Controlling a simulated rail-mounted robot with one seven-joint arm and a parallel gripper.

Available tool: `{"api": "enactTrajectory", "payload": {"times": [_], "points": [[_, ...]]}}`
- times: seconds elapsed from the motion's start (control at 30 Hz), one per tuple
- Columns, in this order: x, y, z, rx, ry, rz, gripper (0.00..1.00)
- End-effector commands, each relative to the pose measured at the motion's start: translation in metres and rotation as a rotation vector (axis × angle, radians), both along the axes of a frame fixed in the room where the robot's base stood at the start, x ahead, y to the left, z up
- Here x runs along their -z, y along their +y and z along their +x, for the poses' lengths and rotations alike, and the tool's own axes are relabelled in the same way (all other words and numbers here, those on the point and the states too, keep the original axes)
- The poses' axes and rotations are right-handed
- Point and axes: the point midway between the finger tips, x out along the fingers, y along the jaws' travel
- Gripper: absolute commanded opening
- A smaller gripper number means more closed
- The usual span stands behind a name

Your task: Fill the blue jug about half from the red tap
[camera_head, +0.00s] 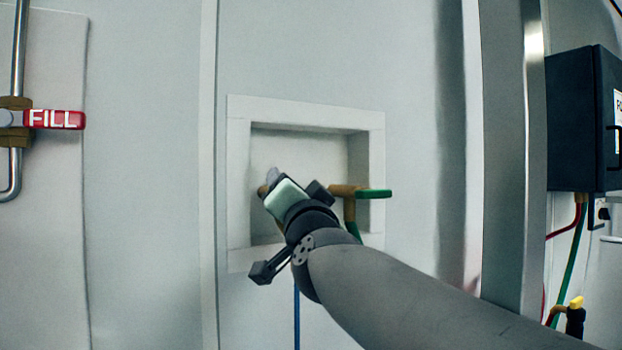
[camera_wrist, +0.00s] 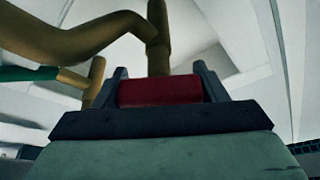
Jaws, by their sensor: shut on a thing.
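My gripper (camera_head: 270,182) reaches into a white wall recess (camera_head: 237,160) in the head view. In the wrist view my gripper (camera_wrist: 160,72) is shut on a red handle (camera_wrist: 160,91), which lies between its two fingers. A brass pipe (camera_wrist: 155,40) rises just behind the red handle, and a curved brass spout runs off to the left. In the head view my gripper and wrist hide the red handle. The blue jug shows in neither view.
A brass tap with a green lever (camera_head: 373,193) sits close to the right of my gripper. A blue line (camera_head: 297,318) runs below the recess. A red lever marked FILL (camera_head: 55,119) is on the far left. A dark box (camera_head: 572,120) hangs at the right.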

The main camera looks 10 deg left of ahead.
Motion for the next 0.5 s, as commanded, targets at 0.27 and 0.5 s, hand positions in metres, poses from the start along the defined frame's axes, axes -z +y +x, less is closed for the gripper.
{"api": "enactTrajectory", "payload": {"times": [0.27, 0.5], "points": [[-0.0013, -0.0007, -0.0002, 0.001, 0.029, 0.039, 0.43], [-0.0008, -0.0008, -0.0002, 0.001, 0.029, 0.041, 0.43]]}}
